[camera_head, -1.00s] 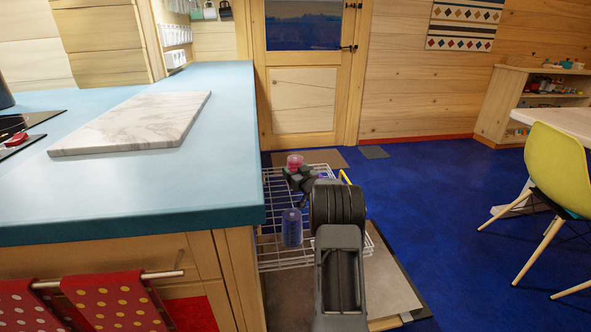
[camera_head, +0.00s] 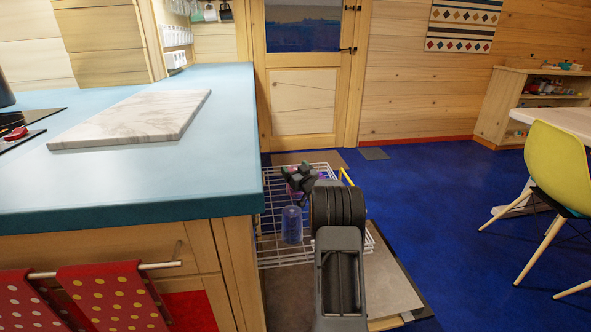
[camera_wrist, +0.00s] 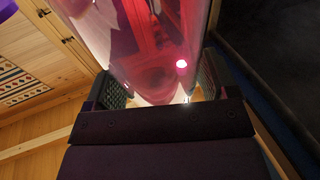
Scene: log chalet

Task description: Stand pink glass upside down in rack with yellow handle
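My gripper (camera_head: 297,176) is above the far part of a white wire rack (camera_head: 270,215) in the head view. A yellow handle (camera_head: 346,177) shows on the rack's right side, partly behind my arm. In the wrist view the pink glass (camera_wrist: 150,45) fills the space between the two fingers, and my gripper is shut on it. In the head view only small pinkish-purple bits of the glass show around the dark fingers. Which way its mouth faces is hard to tell.
A clear blue glass (camera_head: 291,226) stands in the rack, nearer than my gripper. The blue counter (camera_head: 215,150) edges the rack on the left, with a marble board (camera_head: 140,118) on it. Blue floor lies open to the right, before a yellow chair (camera_head: 560,165).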

